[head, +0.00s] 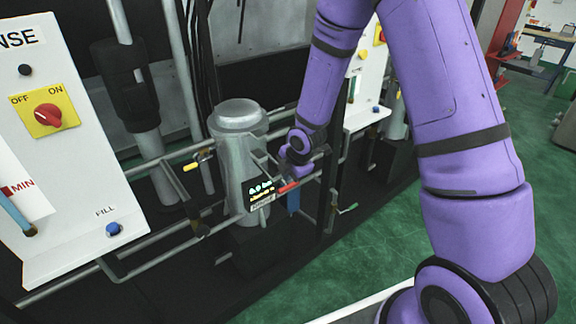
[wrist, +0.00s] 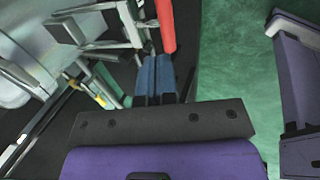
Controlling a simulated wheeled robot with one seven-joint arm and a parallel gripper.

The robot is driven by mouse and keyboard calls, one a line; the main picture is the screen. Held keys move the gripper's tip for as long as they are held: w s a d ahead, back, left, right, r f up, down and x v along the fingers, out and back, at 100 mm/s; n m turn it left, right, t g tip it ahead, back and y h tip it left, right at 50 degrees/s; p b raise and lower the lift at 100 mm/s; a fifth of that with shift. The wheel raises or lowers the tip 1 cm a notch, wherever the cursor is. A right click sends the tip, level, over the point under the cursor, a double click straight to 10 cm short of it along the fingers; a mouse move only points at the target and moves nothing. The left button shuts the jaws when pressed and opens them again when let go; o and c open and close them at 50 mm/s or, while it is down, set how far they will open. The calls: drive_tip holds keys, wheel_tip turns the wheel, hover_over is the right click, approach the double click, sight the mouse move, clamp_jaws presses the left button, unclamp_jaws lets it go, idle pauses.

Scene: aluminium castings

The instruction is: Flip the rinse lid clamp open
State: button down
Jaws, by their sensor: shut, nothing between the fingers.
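A grey metal canister (head: 232,150) with a rounded lid (head: 239,114) stands on the dark base in the head view. A short red handle (head: 288,187) sticks out at its right side, and it also shows in the wrist view (wrist: 166,22) just beyond my fingertips. It may be the clamp's lever; I cannot tell how it joins the lid. My gripper (head: 293,205) points down beside the canister, close to the red handle. In the wrist view my blue fingers (wrist: 154,60) are together and empty. I cannot tell whether they touch the handle.
A white RINSE panel (head: 75,150) with a red knob (head: 48,116) stands at the left. Another panel stands behind my arm. Green floor is open at the right.

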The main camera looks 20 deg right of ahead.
sight(291, 185)
drive_tip(key=f, duration=0.4)
drive_tip(key=shift+s+d, duration=0.1)
drive_tip(key=shift+s, duration=0.25)
drive_tip(key=shift+f, duration=1.15)
drive_tip(key=shift+r, duration=0.1)
